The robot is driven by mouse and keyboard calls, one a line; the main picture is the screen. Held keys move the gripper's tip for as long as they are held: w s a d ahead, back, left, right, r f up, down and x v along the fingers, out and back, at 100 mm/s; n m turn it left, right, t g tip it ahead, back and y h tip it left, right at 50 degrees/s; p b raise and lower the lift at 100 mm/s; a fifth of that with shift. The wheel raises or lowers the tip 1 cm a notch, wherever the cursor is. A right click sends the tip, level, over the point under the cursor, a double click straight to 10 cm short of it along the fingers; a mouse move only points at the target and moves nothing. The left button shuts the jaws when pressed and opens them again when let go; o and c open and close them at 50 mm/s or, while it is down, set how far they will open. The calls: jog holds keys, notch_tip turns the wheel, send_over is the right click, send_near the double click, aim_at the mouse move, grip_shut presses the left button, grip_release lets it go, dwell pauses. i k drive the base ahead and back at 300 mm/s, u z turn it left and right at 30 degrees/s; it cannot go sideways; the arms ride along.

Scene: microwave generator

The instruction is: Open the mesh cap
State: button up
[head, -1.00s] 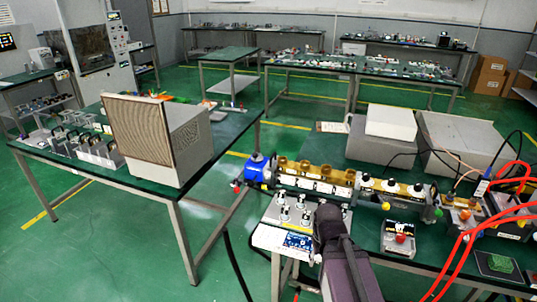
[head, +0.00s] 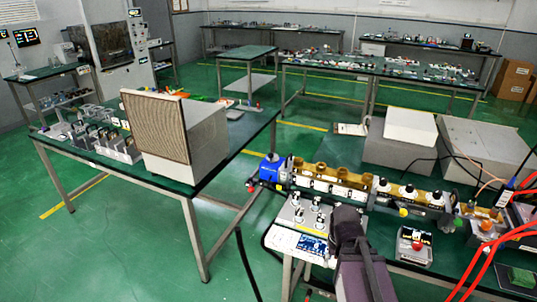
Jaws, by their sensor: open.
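No part is clearly marked as the mesh cap. The one clear mesh-like surface is the brown panel (head: 155,126) on the left face of a white box (head: 203,140), which stands on the left table. A row of brass and black waveguide parts (head: 335,181) with a blue end piece (head: 269,168) lies on the right bench; any small cap there is too small to tell. My gripper (head: 345,217) is at the near edge of this bench, in front of the row and well to the right of the box. It is open and seems empty; its fingertips are hard to make out.
A small panel with knobs (head: 305,214) lies just left of my gripper. Grey boxes (head: 398,149) stand behind the row. Red cables (head: 490,255) loop at the lower right. The green floor between the two tables is open, apart from a black cable (head: 247,262).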

aim_at(271, 157)
jog(key=u, duration=0.05)
jog(key=i, duration=0.95)
jog(key=z, duration=0.1)
